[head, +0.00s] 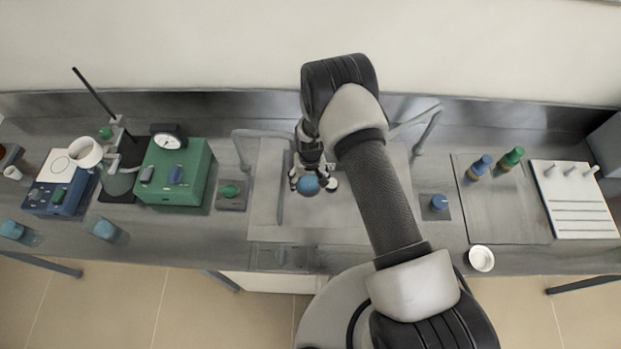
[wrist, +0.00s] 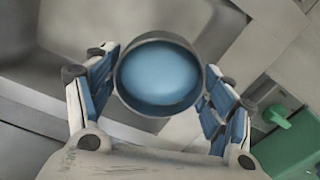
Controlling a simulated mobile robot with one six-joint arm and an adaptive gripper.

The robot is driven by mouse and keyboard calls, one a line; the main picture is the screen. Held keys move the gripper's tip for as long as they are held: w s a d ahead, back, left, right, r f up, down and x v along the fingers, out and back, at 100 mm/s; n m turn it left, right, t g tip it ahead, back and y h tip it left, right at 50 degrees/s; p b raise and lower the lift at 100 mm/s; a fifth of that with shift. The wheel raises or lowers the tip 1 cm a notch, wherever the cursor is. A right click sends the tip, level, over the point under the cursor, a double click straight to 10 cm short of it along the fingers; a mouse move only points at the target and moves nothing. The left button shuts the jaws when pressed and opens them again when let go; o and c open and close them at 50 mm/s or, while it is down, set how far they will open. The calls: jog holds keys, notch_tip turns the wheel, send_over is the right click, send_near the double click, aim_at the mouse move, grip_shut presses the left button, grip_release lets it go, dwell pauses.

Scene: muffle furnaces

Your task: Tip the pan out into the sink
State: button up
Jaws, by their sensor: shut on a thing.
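The pan (wrist: 160,75) is a round vessel with a dark rim, and a smooth blue fill shows inside it in the wrist view. In the head view only its blue round part (head: 309,185) shows, at the end of my arm. My gripper (wrist: 158,95) is shut on the pan, with a blue-and-white finger on each side of it. The sink (head: 270,215) is the grey recessed area in the middle of the bench. My gripper and the pan are over it in the head view; their height above it is hard to tell. My arm hides part of the sink's right side.
A green box with a dial (head: 175,170) stands left of the sink. Bent grey pipes (head: 240,150) rise at the sink's back. A small white dish (head: 481,258) sits at the front right edge. Two capped bottles (head: 480,168) and a white rack (head: 575,200) stand further right.

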jog(key=shift+w+d+f+y+b, duration=0.15)
jog(key=shift+y+b, duration=0.35)
jog(key=shift+b, duration=1.25)
jog(key=t+y+b, duration=0.1)
jog(key=y+b, duration=0.2)
jog(key=b, duration=1.5)
jog(key=shift+d, duration=0.2)
jog(key=y+b, duration=0.1)
jog(key=b, duration=0.2)
jog(key=y+b, duration=0.1)
jog(key=b, duration=0.2)
jog(key=shift+s+d+f+t, duration=0.15)
jog(key=shift+s+t, duration=0.05)
jog(key=shift+t, duration=0.2)
jog(key=y+b, duration=0.2)
jog(key=b, duration=0.2)
jog(key=shift+d+f, duration=0.1)
jog(key=shift+f, duration=0.05)
jog(key=shift+t+y+b, duration=0.3)
jog(key=shift+y+b, duration=0.1)
jog(key=shift+b, duration=0.15)
